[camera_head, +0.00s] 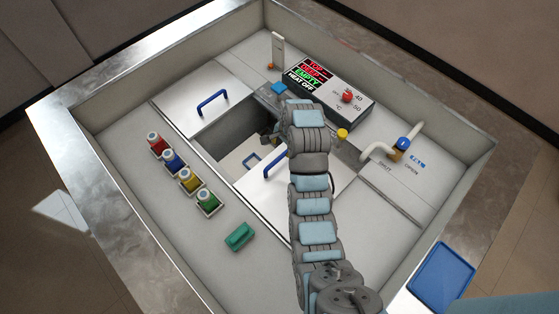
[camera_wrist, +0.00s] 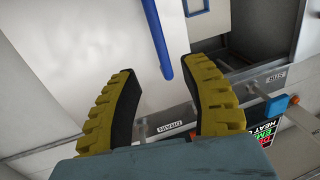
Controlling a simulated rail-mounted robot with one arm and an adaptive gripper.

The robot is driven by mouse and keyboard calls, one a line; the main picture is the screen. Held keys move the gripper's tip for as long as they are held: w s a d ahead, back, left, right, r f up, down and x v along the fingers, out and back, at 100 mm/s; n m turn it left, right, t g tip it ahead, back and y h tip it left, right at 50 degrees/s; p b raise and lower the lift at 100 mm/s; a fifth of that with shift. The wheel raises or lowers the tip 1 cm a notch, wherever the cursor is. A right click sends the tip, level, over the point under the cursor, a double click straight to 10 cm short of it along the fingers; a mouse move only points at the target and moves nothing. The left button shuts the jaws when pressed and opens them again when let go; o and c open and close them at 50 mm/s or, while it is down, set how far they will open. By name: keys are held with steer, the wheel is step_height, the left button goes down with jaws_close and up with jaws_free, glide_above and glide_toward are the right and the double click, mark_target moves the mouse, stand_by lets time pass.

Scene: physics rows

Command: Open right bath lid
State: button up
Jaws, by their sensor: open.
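The right bath lid (camera_head: 265,190) is a flat pale panel lying over the right part of the bath, with a blue bar handle (camera_head: 277,163). In the wrist view the lid (camera_wrist: 85,35) fills the upper left, and its handle (camera_wrist: 158,40) reaches down toward the gap between my fingers. My gripper (camera_head: 268,136) is beside the bath opening, near the lid's far side, partly hidden by my arm. In the wrist view my gripper (camera_wrist: 163,70) is open, its yellow-black fingers apart and empty. I cannot tell exactly how far the handle is from the fingers.
A control panel (camera_head: 330,90) stands behind. Several colored bottles (camera_head: 172,160) and a green block (camera_head: 239,236) are at the left front. Pipes (camera_head: 385,148) are right.

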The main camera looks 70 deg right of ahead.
mark_target(280, 158)
steer(key=shift+w+d+f+p, duration=0.1)
steer(key=shift+w+f+p, duration=0.15)
steer(key=shift+f, duration=1.5)
steer(key=shift+w+d+f+p, duration=0.15)
steer(key=shift+w+f, duration=0.25)
steer(key=shift+f, duration=1.35)
steer(key=shift+w+d+f+p, duration=0.15)
steer(key=shift+w+f, duration=0.15)
steer(key=shift+f, duration=1.45)
steer(key=shift+a, duration=0.1)
jaws_close()
